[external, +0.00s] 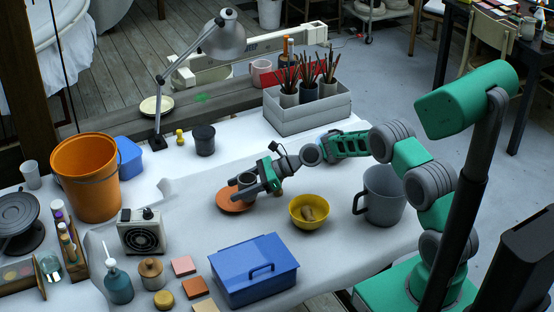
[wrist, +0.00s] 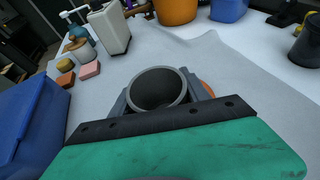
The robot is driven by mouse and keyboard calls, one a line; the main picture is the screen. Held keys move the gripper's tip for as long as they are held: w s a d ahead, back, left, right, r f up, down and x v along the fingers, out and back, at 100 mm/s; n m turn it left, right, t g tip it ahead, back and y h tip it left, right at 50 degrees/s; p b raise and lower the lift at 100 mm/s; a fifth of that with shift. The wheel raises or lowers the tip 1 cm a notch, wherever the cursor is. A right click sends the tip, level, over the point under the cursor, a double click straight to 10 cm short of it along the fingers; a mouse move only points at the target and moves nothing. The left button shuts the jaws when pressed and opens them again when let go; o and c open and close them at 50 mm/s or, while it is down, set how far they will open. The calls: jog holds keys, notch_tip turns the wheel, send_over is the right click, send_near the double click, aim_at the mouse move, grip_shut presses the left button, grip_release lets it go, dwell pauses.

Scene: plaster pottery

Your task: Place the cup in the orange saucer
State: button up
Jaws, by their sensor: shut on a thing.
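A dark grey cup (wrist: 158,87) sits upright between the fingers of my gripper (external: 246,187). The gripper is shut on it. In the external view the cup (external: 246,179) is partly hidden by the fingers. The orange saucer (external: 230,204) lies on the white table just below and beside the gripper, which covers part of it. In the wrist view a sliver of the saucer (wrist: 208,88) shows at the right of the cup, behind a finger. I cannot tell whether the cup touches the saucer.
A yellow bowl (external: 309,222) with something inside and a grey mug (external: 384,205) stand to the right. A blue toolbox (external: 254,280) is in front. A grey crate (external: 308,115) holding brush pots is behind. Bare table lies left of the saucer.

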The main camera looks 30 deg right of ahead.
jog(key=shift+r, duration=0.15)
jog(key=shift+f, duration=0.4)
jog(key=shift+f, duration=0.2)
jog(key=o, duration=1.5)
jog(key=shift+r, duration=0.1)
jog(key=shift+d+r, duration=0.45)
jog(key=shift+r, duration=0.25)
jog(key=v, duration=1.1)
